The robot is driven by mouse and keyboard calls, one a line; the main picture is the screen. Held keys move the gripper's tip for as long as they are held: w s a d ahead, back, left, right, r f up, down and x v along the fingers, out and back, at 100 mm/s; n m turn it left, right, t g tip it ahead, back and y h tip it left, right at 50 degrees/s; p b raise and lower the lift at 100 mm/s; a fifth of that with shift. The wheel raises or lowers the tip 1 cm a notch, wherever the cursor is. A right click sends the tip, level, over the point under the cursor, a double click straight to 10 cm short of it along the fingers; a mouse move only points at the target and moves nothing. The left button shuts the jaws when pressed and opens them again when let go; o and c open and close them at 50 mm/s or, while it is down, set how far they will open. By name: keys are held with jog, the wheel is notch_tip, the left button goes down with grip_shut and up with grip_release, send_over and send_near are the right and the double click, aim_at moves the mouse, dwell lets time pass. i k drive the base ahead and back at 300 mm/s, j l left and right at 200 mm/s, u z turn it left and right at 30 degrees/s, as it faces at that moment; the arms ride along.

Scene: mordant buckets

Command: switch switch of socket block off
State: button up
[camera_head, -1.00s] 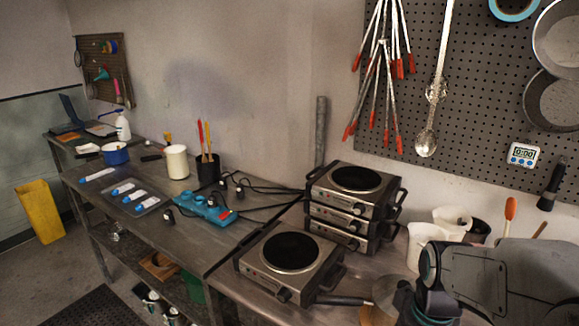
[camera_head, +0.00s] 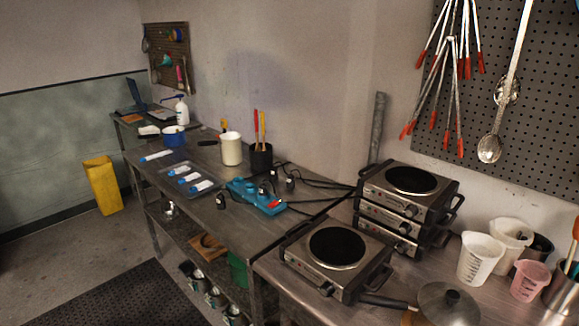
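A blue socket block (camera_head: 256,195) lies on the metal workbench (camera_head: 150,172), left of the hot plates. A red switch (camera_head: 275,204) shows at its near right end. Black plugs and cables are in and around the block. The switch's position is too small to tell. My gripper is not in view.
A single hot plate (camera_head: 338,248) and a stack of hot plates (camera_head: 405,205) stand right of the block. A black cup with brushes (camera_head: 261,158) and a white jug (camera_head: 231,149) stand behind it. Floor left of the bench is open, with a dark mat (camera_head: 130,295) and yellow bin (camera_head: 103,186).

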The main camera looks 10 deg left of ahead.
aim_at(275, 203)
jog(key=k+j, duration=0.1)
jog(key=j, duration=0.35)
jog(key=k+j, duration=0.1)
jog(key=j, duration=0.35)
jog(key=k+j, duration=0.1)
jog(key=j, duration=0.35)
jog(key=k+j+z, duration=0.1)
jog(key=j, duration=0.35)
jog(key=i+j, duration=0.15)
jog(key=j, duration=0.25)
jog(key=i+j, duration=0.1)
jog(key=j, duration=0.35)
jog(key=i+j, duration=0.15)
jog(key=j, duration=0.25)
jog(key=i+j, duration=0.15)
jog(key=j, duration=0.25)
jog(key=i+j, duration=0.2)
jog(key=i, duration=0.25)
jog(key=i+j+z, duration=0.1)
jog(key=i, duration=0.35)
jog(key=i+j, duration=0.3)
jog(key=i+l, duration=0.15)
jog(key=i, duration=0.35)
jog(key=z, duration=0.05)
